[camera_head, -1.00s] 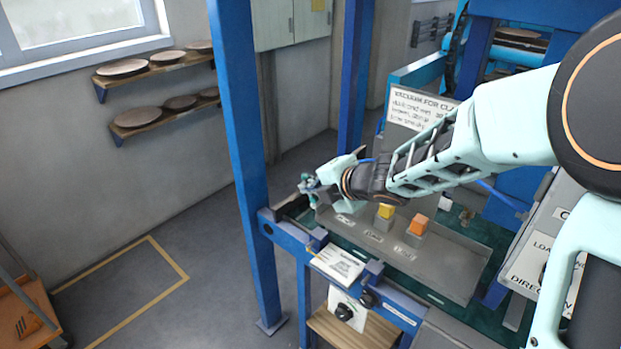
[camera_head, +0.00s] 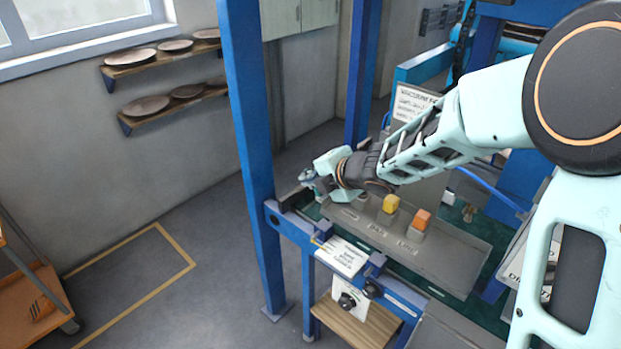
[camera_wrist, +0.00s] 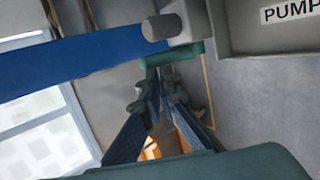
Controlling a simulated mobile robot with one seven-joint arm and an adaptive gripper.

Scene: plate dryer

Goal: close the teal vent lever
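My gripper (camera_head: 307,178) is at the far left end of the bench, just right of the front blue post, in the head view. In the wrist view my gripper (camera_wrist: 158,78) has its fingertips close together with only a sliver between them. A teal bar (camera_wrist: 172,54), which looks like the vent lever, lies across just beyond the fingertips, under a grey knob (camera_wrist: 160,27). I cannot tell whether the fingertips touch it. No part of the lever can be made out in the head view, where the gripper covers that spot.
A grey panel (camera_head: 455,250) carries a yellow block (camera_head: 391,203) and an orange block (camera_head: 422,219) right of the gripper. The blue post (camera_head: 246,150) stands close on the left. A panel labelled PUMP (camera_wrist: 270,38) is near in the wrist view.

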